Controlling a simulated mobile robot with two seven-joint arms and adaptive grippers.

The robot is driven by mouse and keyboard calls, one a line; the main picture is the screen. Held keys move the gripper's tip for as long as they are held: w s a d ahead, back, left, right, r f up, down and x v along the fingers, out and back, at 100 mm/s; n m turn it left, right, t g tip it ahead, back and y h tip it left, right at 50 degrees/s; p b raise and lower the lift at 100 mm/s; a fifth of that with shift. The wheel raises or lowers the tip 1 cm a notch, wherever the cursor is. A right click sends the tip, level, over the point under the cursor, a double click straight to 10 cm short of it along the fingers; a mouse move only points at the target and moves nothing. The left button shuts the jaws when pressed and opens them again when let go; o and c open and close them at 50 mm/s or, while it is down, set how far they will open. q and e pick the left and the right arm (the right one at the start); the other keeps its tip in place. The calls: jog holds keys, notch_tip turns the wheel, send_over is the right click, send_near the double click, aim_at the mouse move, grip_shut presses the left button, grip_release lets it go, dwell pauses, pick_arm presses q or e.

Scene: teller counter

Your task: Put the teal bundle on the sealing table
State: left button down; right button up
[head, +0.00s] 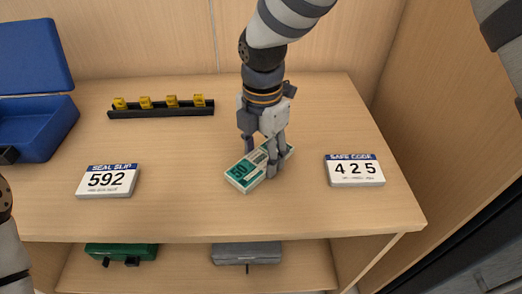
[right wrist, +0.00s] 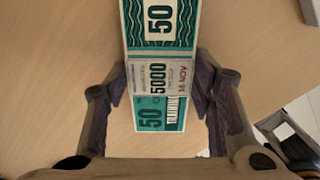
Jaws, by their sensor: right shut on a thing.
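The teal bundle (head: 244,174) is a banded stack of notes marked 50. It is at the middle of the wooden table (head: 300,105), lying flat on the top or very close above it. My right gripper (head: 262,165) reaches down from above and is shut on the bundle. In the right wrist view, the fingers of the right gripper (right wrist: 162,100) stand on both sides of the bundle's white band marked 5000, and the bundle (right wrist: 160,115) runs lengthwise between them. My left gripper is not in view; only part of the left arm shows at the lower left edge.
A "SEAL SLIP 592" card (head: 107,181) lies to the left and a "SAFE CODE 425" card (head: 354,171) to the right. A black rack (head: 160,111) with yellow pieces and an open blue box (head: 50,130) stand behind. Green (head: 121,250) and grey (head: 247,253) boxes are on the shelf below.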

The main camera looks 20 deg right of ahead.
aim_at(262, 158)
jog(key=o, duration=1.2)
notch_tip(262, 158, up, 12)
jog(key=shift+r+p, duration=0.15)
jog(key=shift+p, duration=0.3)
